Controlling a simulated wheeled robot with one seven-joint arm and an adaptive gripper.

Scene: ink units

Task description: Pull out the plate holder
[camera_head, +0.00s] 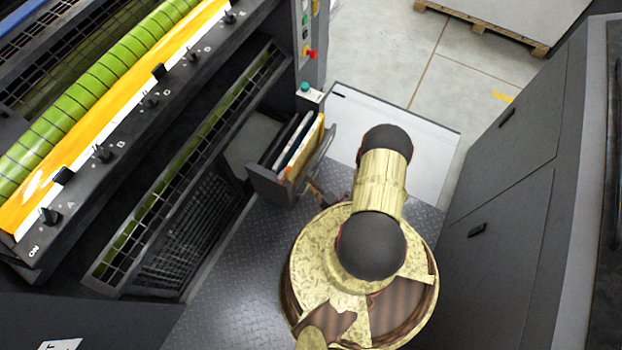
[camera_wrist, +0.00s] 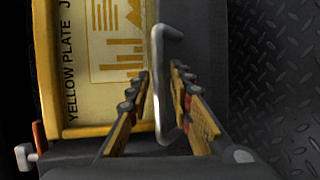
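The plate holder is a dark grey drawer (camera_head: 267,184) that sticks out from the side of the press in the head view. Upright plates stand in it, and a yellow plate (camera_wrist: 105,60) with printed text fills the left of the wrist view. Its silver handle (camera_wrist: 157,95) is on the outer side and also shows in the head view (camera_head: 324,152). My gripper (camera_wrist: 161,72) is open, with one finger on each side of the handle. A gap shows between the fingers; whether either touches the bar is unclear. In the head view my arm mostly hides the gripper.
The press (camera_head: 150,130) with green rollers stands on the left. Dark cabinets (camera_head: 500,220) stand on the right. Dark tread-plate floor (camera_head: 235,290) and a pale panel (camera_head: 425,140) lie between them. A pallet (camera_head: 480,25) is at the far right.

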